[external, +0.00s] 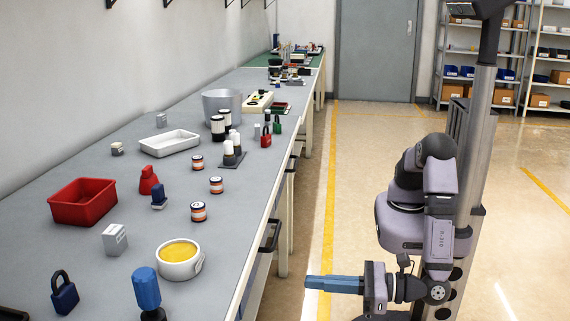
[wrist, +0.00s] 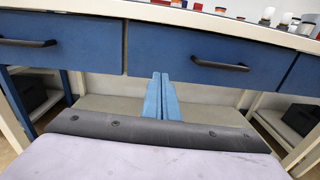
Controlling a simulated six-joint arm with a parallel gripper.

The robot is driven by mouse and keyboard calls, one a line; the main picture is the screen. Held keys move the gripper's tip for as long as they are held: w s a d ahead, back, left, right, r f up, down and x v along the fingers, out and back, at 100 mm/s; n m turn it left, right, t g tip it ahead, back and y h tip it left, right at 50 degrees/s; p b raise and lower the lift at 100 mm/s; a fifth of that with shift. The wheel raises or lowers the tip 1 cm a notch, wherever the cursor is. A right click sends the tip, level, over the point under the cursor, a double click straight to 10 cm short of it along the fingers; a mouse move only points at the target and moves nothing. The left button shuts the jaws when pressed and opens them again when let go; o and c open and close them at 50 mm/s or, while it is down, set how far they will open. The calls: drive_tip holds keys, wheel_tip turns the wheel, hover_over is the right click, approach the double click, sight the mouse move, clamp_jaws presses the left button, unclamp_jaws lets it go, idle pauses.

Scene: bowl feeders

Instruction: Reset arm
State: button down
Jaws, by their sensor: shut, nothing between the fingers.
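My gripper (external: 334,284) has long blue fingers that point left towards the workbench, low beside it and below the level of its top. In the wrist view the two fingers (wrist: 162,97) lie together, shut, with nothing between them. My arm is folded close to its column at the right of the external view. The wrist view faces the bench's blue drawer fronts (wrist: 212,62), which have black handles.
The grey bench top (external: 120,150) holds a red bin (external: 84,201), a white tray (external: 170,142), a white pot with yellow contents (external: 180,258), a blue padlock (external: 64,293) and several small containers. A black bench handle (external: 270,236) juts out. The floor beyond is clear.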

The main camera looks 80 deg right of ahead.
drive_tip(key=w+d+f+m+g+h, duration=0.1)
drive_tip(key=w+d+m+g+h, duration=0.35)
drive_tip(key=d, duration=0.65)
drive_tip(key=w+d+f+m+g+h, duration=0.1)
drive_tip(key=w+d+m+g+h, duration=0.4)
drive_tip(key=d, duration=0.6)
drive_tip(key=s+d+f+m+g+y, duration=0.2)
drive_tip(key=s+d+m+g+y, duration=0.4)
drive_tip(key=d+m, duration=0.55)
drive_tip(key=s+d+f+m+g+y, duration=0.2)
drive_tip(key=s+d+m+y, duration=0.45)
drive_tip(key=m, duration=0.85)
wheel_tip(320, 180, up, 27)
drive_tip(key=d+h+p, duration=0.1)
drive_tip(key=h+p, duration=0.1)
drive_tip(key=p, duration=2.5)
drive_tip(key=shift+s+n, duration=0.3)
drive_tip(key=shift+d, duration=0.1)
